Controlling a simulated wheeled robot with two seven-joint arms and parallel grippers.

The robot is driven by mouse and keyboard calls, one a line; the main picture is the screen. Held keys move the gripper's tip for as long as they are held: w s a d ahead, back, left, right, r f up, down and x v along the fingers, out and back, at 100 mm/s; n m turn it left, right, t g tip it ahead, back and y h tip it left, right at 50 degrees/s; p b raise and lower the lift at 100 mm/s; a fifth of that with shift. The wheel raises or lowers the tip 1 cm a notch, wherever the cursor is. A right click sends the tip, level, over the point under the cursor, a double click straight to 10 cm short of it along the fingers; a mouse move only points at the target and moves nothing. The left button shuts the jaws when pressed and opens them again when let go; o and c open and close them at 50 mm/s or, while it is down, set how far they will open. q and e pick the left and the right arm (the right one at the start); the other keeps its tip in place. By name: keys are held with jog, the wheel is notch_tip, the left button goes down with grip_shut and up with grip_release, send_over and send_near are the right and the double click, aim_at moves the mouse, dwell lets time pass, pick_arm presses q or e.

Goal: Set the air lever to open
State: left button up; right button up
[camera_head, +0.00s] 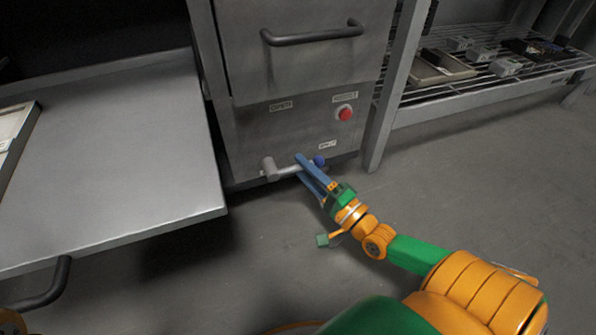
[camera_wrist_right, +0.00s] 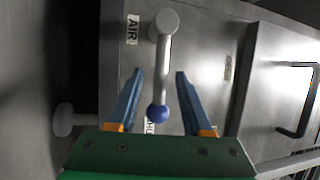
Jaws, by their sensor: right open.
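The air lever (camera_head: 287,170) is a grey bar with a blue ball end (camera_head: 319,161), mounted low on the grey metal cabinet. It points to the right in the head view, away from its round pivot. My right gripper (camera_head: 307,165) is open around the lever near the ball, with a gap on each side in the wrist view. My left gripper is not in view.
A red button (camera_head: 344,113) sits above the lever on the cabinet (camera_head: 250,130), below a dark handle (camera_head: 312,33). A metal table (camera_head: 120,170) stands left, a wire shelf (camera_head: 480,100) right. The floor is clear.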

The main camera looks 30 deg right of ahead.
jog(key=shift+w+a+r, duration=0.1)
jog(key=shift+w, duration=0.5)
grip_shut()
dwell(1.0)
